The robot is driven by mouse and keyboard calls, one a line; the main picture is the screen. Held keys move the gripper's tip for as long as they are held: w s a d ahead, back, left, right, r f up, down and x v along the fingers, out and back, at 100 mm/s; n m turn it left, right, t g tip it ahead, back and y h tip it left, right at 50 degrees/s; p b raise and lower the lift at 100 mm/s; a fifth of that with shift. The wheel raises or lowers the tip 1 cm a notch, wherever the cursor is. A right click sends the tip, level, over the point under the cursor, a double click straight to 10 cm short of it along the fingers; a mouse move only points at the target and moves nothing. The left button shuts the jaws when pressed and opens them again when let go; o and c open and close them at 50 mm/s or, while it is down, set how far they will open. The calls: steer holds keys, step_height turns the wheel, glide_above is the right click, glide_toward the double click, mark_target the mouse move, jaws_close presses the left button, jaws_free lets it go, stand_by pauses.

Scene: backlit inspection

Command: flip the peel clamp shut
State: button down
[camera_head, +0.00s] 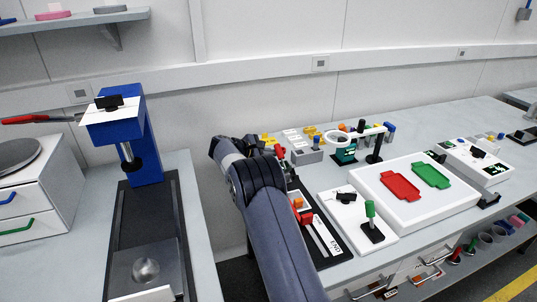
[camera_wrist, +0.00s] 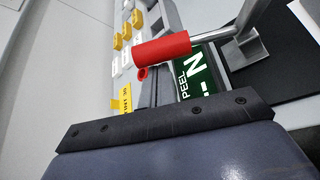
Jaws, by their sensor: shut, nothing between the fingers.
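The peel clamp shows in the wrist view, with a red cylindrical handle (camera_wrist: 161,49) on a bare metal lever (camera_wrist: 246,22). The lever joins a grey metal bracket (camera_wrist: 244,50), and the handle points left. A dark green label (camera_wrist: 198,72) reading PEEL lies beneath the handle. My gripper (camera_wrist: 165,122) shows as a dark bar with bolts across the lower wrist view. It is shut and empty, apart from the handle in the picture; its fingertips are not clear. In the head view my arm covers much of that area, and a bit of red (camera_head: 281,152) shows beside it.
Yellow tags (camera_wrist: 123,38) and white blocks stand left of the clamp. In the head view, a white tray (camera_head: 452,205) holds red and green plates to the right. A blue press (camera_head: 145,135) stands on the left bench. The wall is close behind.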

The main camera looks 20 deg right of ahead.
mark_target(277, 150)
steer(key=shift+b, duration=0.5)
steer(key=shift+s+r+b, duration=0.1)
steer(key=shift+r+b, duration=0.1)
steer(key=shift+b, duration=0.15)
steer(key=shift+s+r+m+t+b, duration=0.15)
steer(key=shift+m+t+b, duration=0.2)
steer(key=shift+b, duration=0.4)
steer(key=shift+r+b, duration=0.1)
steer(key=shift+b, duration=0.25)
steer(key=s+m+t+b, duration=0.1)
steer(key=b, duration=0.3)
steer(key=s+r+m+t+h+b, duration=0.1)
steer(key=b, duration=0.3)
steer(key=shift+r+m+b, duration=0.25)
steer(key=shift+b, duration=0.05)
steer(key=s+r+m+t+b, duration=0.1)
steer(key=m+b, duration=0.1)
steer(key=b, duration=0.4)
steer(key=s+r+m+t+h+b, duration=0.1)
steer(key=s+m+b, duration=0.1)
steer(key=b, duration=0.4)
steer(key=shift+s+r, duration=0.15)
steer(key=shift+r, duration=0.2)
steer(key=shift+r+t+h, duration=0.1)
steer(key=shift+t+h, duration=0.15)
steer(key=shift+h, duration=0.05)
steer(key=shift+a, duration=0.1)
